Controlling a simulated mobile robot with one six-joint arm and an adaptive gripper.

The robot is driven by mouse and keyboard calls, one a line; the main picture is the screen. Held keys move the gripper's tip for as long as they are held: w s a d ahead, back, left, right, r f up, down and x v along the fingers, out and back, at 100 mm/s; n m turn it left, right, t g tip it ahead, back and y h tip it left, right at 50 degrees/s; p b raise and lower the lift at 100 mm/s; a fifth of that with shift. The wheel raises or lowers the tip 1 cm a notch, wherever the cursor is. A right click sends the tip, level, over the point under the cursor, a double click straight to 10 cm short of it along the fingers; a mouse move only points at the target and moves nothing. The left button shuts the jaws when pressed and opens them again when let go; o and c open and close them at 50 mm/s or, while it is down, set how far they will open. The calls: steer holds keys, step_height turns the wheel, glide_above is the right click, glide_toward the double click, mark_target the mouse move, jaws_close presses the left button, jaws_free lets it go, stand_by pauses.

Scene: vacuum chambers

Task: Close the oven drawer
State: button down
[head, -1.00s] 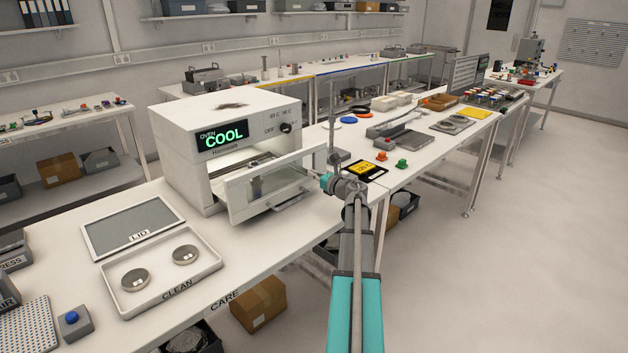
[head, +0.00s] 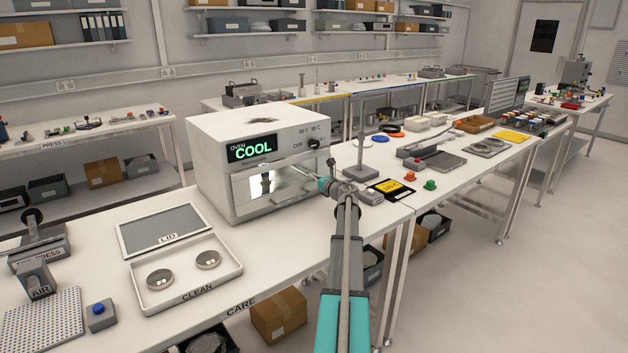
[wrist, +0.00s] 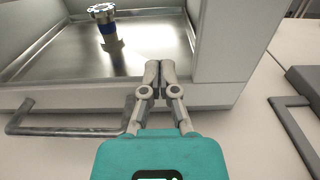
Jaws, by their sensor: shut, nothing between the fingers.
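The white oven (head: 215,140) stands on the bench with its display reading COOL. The wrist view shows the bar handle (wrist: 65,131) left of my fingers and a metal tray (wrist: 75,62) behind the front. A metal part with a blue band (wrist: 106,22) stands on that tray. My gripper (wrist: 160,66) is shut and empty, its fingertips at the right part of the drawer front. It shows at the oven in the head view (head: 305,168).
A clean tray (head: 190,297) with two round metal dishes and a lid (head: 165,230) lie left of the oven. A stand (head: 361,172) and a black-and-yellow device (head: 390,190) sit to its right. The floor at right is clear.

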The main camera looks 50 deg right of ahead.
steer(key=shift+w+d+r, duration=0.15)
steer(key=shift+w+d, duration=0.1)
steer(key=shift+w, duration=0.1)
steer(key=shift+d, duration=0.1)
steer(key=shift+s, duration=0.1)
steer(key=v, duration=1.4)
steer(key=shift+s+a, duration=0.3)
steer(key=shift+a, duration=0.05)
